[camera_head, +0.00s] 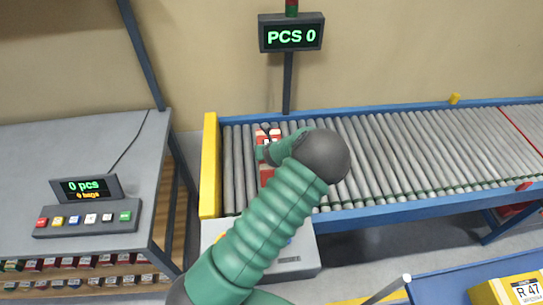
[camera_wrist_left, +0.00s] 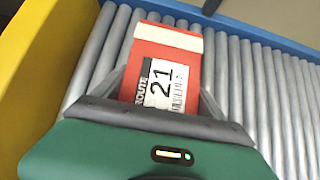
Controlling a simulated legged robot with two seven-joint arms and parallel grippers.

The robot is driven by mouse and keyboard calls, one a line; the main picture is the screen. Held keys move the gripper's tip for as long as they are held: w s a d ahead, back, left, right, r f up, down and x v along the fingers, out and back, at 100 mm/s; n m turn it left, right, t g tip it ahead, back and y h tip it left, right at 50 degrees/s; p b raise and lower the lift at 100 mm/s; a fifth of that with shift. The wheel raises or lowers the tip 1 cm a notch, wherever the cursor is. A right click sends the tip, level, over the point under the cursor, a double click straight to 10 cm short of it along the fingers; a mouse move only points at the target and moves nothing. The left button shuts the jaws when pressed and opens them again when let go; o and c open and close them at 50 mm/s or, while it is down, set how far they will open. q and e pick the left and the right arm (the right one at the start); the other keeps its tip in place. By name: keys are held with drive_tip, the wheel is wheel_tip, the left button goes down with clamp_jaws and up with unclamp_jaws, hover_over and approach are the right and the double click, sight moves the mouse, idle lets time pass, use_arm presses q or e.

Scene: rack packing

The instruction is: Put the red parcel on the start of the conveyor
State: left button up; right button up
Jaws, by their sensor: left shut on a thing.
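The red parcel (camera_wrist_left: 168,52) has a pale strip at its far end and a white label reading "ROUTE 21". It is at the start of the roller conveyor (camera_head: 405,150), near the yellow end plate. In the head view the parcel (camera_head: 266,177) is partly hidden behind my left arm. My left gripper (camera_wrist_left: 163,90) is shut on the parcel, with a finger on each side of it. I cannot tell whether the parcel touches the rollers. My right gripper is not in view.
A yellow end plate (camera_head: 210,165) closes the conveyor's left end. A "PCS 0" display (camera_head: 291,36) stands behind. A grey table with a button panel (camera_head: 88,218) is at left. A yellow box marked "R 47" (camera_head: 490,293) is at lower right. Rollers to the right are clear.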

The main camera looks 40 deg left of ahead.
use_arm(q)
drive_tip(key=shift+f, duration=0.85)
drive_tip(key=shift+d+f, duration=0.2)
drive_tip(key=shift+d, duration=0.05)
drive_tip(key=shift+f, duration=0.1)
drive_tip(key=o, duration=1.9)
drive_tip(key=shift+a, duration=0.1)
